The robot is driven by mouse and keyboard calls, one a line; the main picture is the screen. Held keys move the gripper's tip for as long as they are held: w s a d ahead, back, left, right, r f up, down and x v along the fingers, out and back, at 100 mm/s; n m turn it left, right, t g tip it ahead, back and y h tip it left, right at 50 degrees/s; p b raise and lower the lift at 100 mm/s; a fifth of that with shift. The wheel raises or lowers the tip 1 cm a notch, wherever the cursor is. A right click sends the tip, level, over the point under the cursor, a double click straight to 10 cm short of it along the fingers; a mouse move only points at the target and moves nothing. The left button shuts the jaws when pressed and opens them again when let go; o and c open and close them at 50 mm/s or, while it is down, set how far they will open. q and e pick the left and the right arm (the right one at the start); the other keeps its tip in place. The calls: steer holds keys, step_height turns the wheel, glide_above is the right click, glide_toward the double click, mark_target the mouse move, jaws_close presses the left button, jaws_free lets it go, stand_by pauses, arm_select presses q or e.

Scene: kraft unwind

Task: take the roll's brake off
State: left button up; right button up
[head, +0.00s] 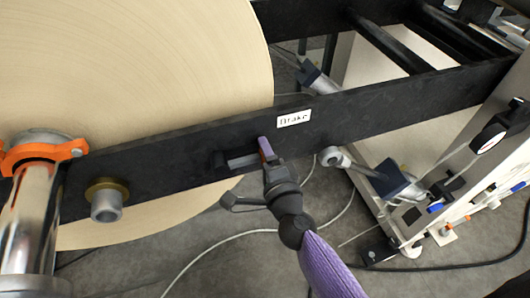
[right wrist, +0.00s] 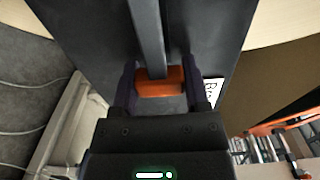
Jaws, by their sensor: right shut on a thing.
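The brake lever (head: 242,160) is a grey bar on the side of a black beam (head: 370,110), below and left of a white label (head: 293,118) that reads "Brake". In the right wrist view the lever (right wrist: 147,40) ends in an orange grip (right wrist: 160,82). My right gripper (head: 264,153) is at the lever's right end. In the right wrist view its two dark fingers (right wrist: 160,88) stand on either side of the orange grip, shut on it. In the head view the gripper hides the orange grip. My left gripper is not in view.
The large kraft roll (head: 130,65) stands behind the beam at left. An orange clamp (head: 40,153) on a shiny shaft and a brass-collared stub (head: 106,200) are left of the lever. A grey cylinder (head: 385,178) is to the right. Cables lie on the floor below.

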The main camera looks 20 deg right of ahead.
jaws_close()
